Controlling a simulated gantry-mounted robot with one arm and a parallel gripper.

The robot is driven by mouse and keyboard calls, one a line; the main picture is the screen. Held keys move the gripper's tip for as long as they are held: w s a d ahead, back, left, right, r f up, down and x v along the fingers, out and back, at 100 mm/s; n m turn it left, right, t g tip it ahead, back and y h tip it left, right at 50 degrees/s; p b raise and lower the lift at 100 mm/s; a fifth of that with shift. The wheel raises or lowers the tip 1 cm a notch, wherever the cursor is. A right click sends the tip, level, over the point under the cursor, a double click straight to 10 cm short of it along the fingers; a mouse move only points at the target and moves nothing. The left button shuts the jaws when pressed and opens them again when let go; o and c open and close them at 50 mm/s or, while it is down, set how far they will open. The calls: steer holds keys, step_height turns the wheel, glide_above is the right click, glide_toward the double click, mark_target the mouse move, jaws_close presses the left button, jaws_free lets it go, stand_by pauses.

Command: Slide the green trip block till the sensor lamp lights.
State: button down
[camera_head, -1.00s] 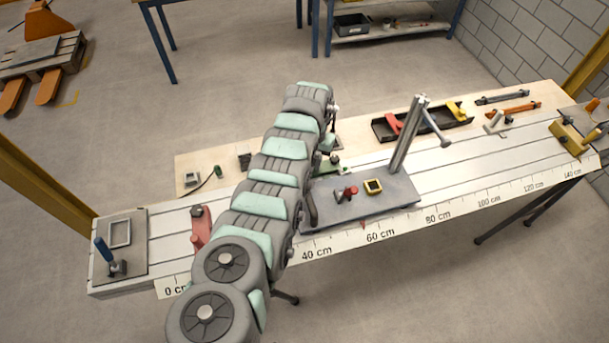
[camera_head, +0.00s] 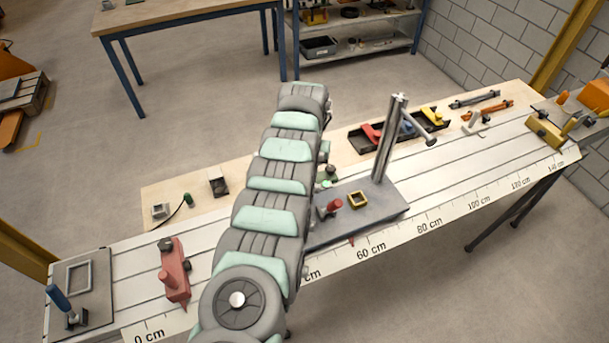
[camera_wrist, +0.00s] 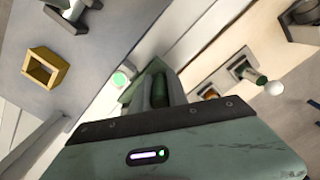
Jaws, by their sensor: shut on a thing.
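The green trip block (camera_wrist: 132,94) shows in the wrist view beside my gripper (camera_wrist: 158,86), whose fingers are shut on it and hide part of it. A small round pale-green top (camera_wrist: 121,79) shows at its left. In the head view my arm hides most of the block and the gripper; a bit of green (camera_head: 327,183) shows beside the arm. In the wrist view a metal bracket (camera_wrist: 240,65) with a dark green part and a pale ball (camera_wrist: 274,88) stands right of the block, apart from it.
A red block (camera_head: 174,272) sits on the rails at left. The rails at right are clear up to a yellow block (camera_head: 546,130).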

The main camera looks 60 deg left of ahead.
steer(key=shift+f, duration=0.1)
steer(key=c, duration=1.3)
jaws_free()
step_height(320, 180, up, 11)
steer(key=shift+f+p, duration=0.1)
steer(key=shift+p, duration=1.15)
